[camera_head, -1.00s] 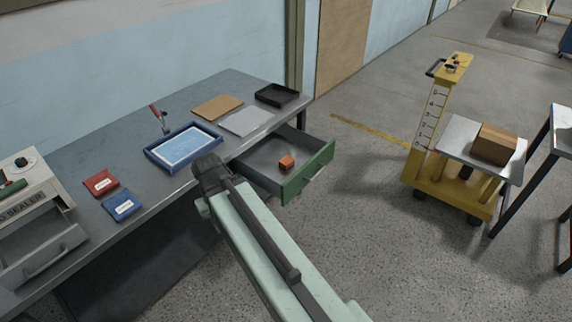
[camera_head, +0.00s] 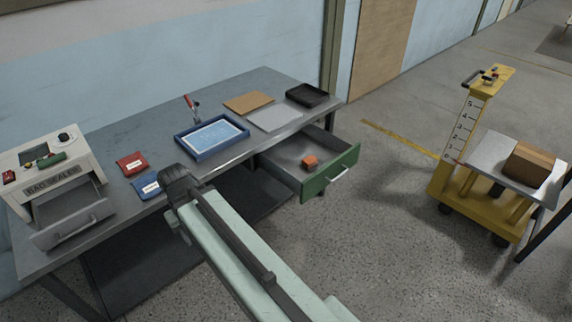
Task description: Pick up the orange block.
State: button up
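The orange block (camera_head: 309,160) is a small cube lying in the open drawer (camera_head: 331,178), which has a green front and a light handle. The drawer sticks out from the right part of the grey table's front. My gripper (camera_head: 176,184) is at the end of my pale green arm, near the table's front edge, left of the drawer and apart from the block. Its fingers are too dark and small to show whether it is open or shut.
On the table (camera_head: 120,130) are a bag sealer (camera_head: 52,185), a red packet (camera_head: 131,163), a blue packet (camera_head: 146,186), a blue-rimmed tray (camera_head: 183,141) and a black tray (camera_head: 307,95). Floor between is clear.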

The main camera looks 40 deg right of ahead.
aim_at(309, 162)
jog(key=u, duration=2.9)
jog(key=k, duration=2.5)
jog(key=z, duration=1.2)
jog(key=i, duration=1.05)
jog(key=u, duration=0.05)
